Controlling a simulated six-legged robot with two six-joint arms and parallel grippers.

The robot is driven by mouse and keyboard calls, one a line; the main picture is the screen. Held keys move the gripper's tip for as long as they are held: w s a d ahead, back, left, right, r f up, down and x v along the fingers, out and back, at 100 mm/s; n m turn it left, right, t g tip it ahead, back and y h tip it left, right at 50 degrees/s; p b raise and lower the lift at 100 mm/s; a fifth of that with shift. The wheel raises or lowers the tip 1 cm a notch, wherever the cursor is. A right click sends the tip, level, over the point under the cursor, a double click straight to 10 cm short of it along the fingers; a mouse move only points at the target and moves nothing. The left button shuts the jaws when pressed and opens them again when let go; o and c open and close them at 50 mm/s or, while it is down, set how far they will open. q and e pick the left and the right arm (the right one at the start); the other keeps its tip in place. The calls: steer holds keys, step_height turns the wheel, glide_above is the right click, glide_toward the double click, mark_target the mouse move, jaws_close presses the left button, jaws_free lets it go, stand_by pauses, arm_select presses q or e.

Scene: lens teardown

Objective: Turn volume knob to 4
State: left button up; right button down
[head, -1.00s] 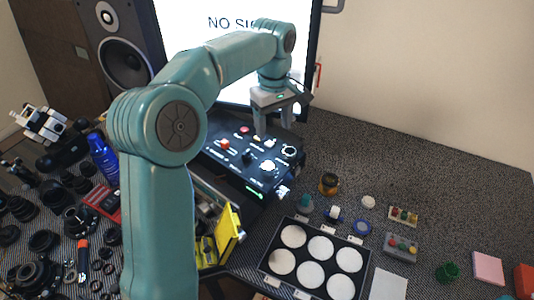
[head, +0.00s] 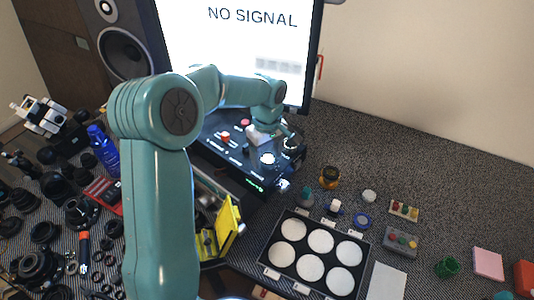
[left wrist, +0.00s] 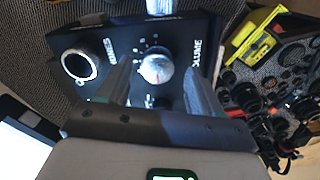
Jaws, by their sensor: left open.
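The volume knob (left wrist: 155,68) is a round silvery knob with numbers around it, on a dark control panel (head: 232,157). It shows as a bright disc in the head view (head: 267,158). My left gripper (left wrist: 156,66) is open, with one finger on each side of the knob in the left wrist view. I cannot tell whether the fingers touch it. In the head view the gripper (head: 272,138) is low over the panel, partly hidden by its own wrist. The knob's exact setting is too small to read. My right gripper is not in view.
A second knob with a pale ring (left wrist: 79,65) sits beside the volume knob. A monitor (head: 240,45) reading "NO SIGNAL" stands behind the panel. A yellow box (head: 222,228) is in front of the panel. A tray of white discs (head: 303,283) and small parts lie to the right.

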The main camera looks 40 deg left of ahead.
arm_select(q)
steer(key=shift+a+f, duration=0.1)
steer(key=shift+f, duration=0.2)
steer(key=shift+w+f, duration=0.15)
steer(key=shift+w, duration=0.1)
steer(key=shift+s, duration=0.15)
steer(key=c, duration=1.1)
steer(key=shift+o, duration=0.2)
